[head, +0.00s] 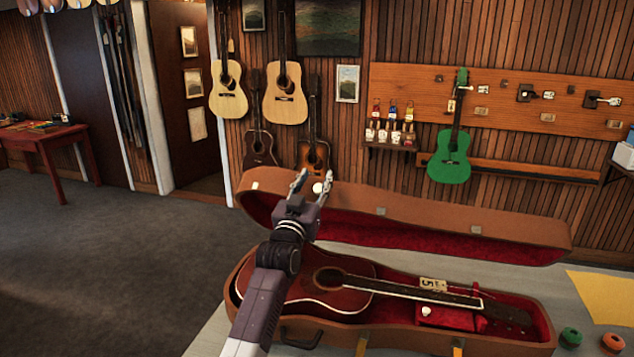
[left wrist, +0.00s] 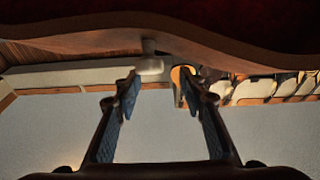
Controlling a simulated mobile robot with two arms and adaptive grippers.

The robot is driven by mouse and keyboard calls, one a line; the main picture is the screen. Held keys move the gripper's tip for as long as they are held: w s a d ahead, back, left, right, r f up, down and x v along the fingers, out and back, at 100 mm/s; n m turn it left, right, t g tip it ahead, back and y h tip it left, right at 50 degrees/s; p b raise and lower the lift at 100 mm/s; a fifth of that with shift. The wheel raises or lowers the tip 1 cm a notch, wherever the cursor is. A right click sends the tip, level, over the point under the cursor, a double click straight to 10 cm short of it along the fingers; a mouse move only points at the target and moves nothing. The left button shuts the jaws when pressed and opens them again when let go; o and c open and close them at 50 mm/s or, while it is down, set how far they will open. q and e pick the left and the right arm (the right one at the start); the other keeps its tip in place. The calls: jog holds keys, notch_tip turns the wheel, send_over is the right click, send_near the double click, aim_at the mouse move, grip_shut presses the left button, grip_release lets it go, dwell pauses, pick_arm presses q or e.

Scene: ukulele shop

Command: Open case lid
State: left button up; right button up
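The brown guitar case (head: 395,338) lies on a pale table with a dark red guitar (head: 318,288) in its red lining. Its lid (head: 460,220) stands raised along the far side, red inside facing the case. My left gripper (head: 313,184) is at the left part of the lid. A small white knob (head: 318,188) shows between its fingers. In the left wrist view, my gripper (left wrist: 157,84) has its fingers apart. The knob (left wrist: 150,67) hangs from the lid's rim (left wrist: 215,52) near the left fingertip; I cannot tell if they touch. My right gripper is not in view.
A yellow sheet (head: 603,298) and small green and orange rolls (head: 571,336) lie right of the case. Guitars hang on the wood wall behind, with a green ukulele (head: 449,156) on a display board. Carpet (head: 110,250) is clear at left.

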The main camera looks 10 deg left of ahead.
pick_arm(q)
jog(key=shift+d, duration=0.55)
jog(key=shift+s+d+f, duration=0.1)
jog(key=shift+s, duration=0.05)
jog(key=v, duration=1.1)
jog(key=shift+s+a, duration=0.3)
jog(key=shift+a, duration=0.1)
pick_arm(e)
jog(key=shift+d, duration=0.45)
